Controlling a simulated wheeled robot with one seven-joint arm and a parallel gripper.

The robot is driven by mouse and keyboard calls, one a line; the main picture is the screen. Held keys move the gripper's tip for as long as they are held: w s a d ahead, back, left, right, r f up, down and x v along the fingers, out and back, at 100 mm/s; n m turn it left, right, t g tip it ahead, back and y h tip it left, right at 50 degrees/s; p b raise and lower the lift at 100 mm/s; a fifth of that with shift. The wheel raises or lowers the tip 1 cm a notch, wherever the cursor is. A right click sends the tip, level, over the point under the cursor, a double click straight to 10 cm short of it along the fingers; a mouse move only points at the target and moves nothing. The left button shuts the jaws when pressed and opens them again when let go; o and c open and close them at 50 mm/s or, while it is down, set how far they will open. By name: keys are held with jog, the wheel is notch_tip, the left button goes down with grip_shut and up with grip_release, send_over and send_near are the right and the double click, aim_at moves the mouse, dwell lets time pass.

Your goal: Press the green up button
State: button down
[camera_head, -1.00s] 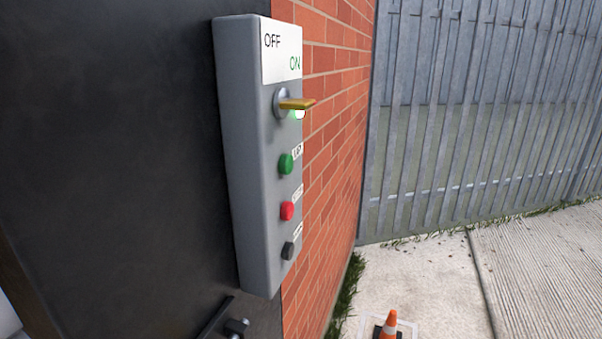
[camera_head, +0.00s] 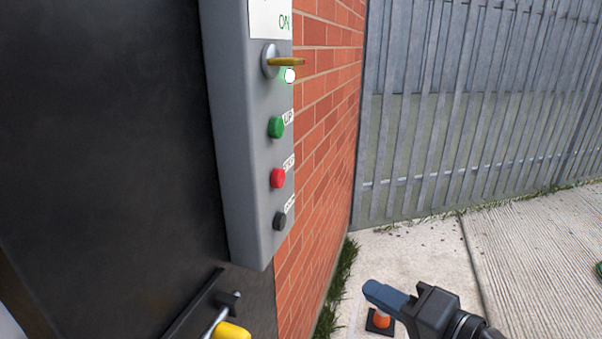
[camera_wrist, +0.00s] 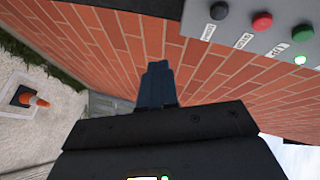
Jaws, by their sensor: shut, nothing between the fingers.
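The green up button (camera_head: 276,127) sits on the grey control box (camera_head: 236,150), below the yellow switch handle (camera_head: 288,62) and a lit white-green lamp (camera_head: 289,76). The red button (camera_head: 278,178) and the black button (camera_head: 280,221) are under it. In the wrist view the green button (camera_wrist: 301,34) is at the top right, beside the red one (camera_wrist: 262,22) and the black one (camera_wrist: 219,10). My gripper (camera_head: 374,290) is shut and empty, low and to the right of the box, apart from it. Its fingers also show in the wrist view (camera_wrist: 157,80).
The box is mounted by a brick wall (camera_head: 325,120) and a dark panel (camera_head: 100,130). An orange cone (camera_head: 381,320) stands on the concrete behind my gripper. A metal fence (camera_head: 470,100) closes the back. A yellow-ended lever (camera_head: 230,331) sticks out at the bottom.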

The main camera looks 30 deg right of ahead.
aim_at(276, 127)
jog(key=w+d+r+n+y+b, duration=0.1)
jog(key=r+y, duration=0.3)
jog(key=r, duration=0.6)
jog(key=w+d+r+n+g+y+b, duration=0.1)
jog(key=r+y, duration=0.4)
jog(key=r, duration=0.5)
jog(key=shift+w+d+r+n+y+b, duration=0.15)
jog(key=shift+w+d+n+y+b, duration=0.15)
jog(key=shift+d+b, duration=0.3)
jog(key=p+x, duration=0.1)
jog(key=x, duration=1.3)
jog(key=shift+p, duration=0.4)
jog(key=shift+r, duration=0.1)
